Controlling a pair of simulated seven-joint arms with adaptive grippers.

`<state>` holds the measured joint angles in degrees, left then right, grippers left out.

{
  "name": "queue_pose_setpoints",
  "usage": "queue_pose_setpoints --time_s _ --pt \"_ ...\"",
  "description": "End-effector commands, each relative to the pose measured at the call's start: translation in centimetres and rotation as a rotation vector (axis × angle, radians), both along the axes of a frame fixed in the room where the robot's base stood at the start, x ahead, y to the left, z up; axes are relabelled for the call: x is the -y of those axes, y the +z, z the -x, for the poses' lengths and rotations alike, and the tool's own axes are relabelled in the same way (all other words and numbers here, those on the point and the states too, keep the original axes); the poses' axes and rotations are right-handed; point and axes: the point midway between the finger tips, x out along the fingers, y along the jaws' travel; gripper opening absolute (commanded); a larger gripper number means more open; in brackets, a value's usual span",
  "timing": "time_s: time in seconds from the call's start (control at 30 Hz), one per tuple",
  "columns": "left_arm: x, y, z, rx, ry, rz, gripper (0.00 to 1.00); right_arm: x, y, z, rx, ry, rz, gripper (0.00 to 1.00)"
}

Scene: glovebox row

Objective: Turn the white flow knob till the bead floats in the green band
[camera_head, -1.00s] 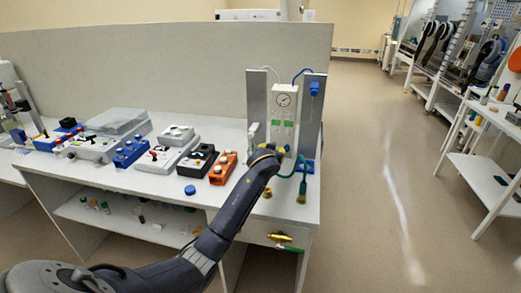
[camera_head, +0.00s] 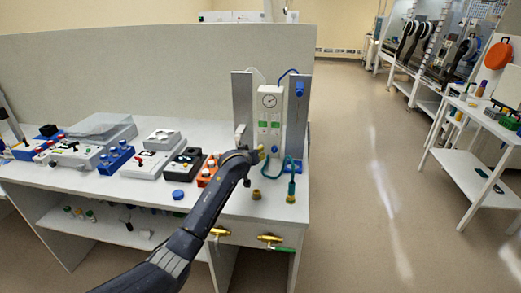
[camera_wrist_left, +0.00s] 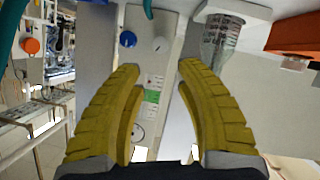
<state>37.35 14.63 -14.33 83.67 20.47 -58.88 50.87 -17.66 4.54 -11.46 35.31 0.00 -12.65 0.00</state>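The white flow panel (camera_head: 270,132) stands upright at the bench's right end, with a round gauge and green marks. In the left wrist view the panel appears upside down. The white knob (camera_wrist_left: 160,44) sits on it beside a blue knob (camera_wrist_left: 127,39). A green band (camera_wrist_left: 152,96) shows between my fingers; I cannot make out the bead. My left gripper (camera_wrist_left: 160,68) has two yellow fingers spread apart with nothing between them, and its tips point toward the white knob. In the head view my left gripper (camera_head: 257,154) is in front of the panel's lower part. My right gripper is not in view.
Grey posts (camera_head: 242,100) flank the panel. A teal hose (camera_head: 292,166) and brass fittings (camera_head: 256,194) are at its foot. An orange box (camera_head: 208,170) and a black box (camera_head: 184,164) stand to the left. A blue cap (camera_head: 178,195) lies near the front edge.

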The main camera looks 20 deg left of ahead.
Motion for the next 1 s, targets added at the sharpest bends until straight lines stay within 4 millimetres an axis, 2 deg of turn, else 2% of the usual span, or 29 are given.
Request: queue_pose_setpoints --time_s 0.27,0.7,1.0 --pt "-0.1 -1.4 -3.5 -0.003 0.0 -0.002 0.35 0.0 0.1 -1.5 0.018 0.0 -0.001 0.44" --pt "-0.2 -3.1 -8.0 -0.002 0.001 -0.002 0.35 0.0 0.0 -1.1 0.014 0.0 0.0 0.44" --pt "-0.2 -3.9 -9.9 -0.001 0.0 -0.001 0.35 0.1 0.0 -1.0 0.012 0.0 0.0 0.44"
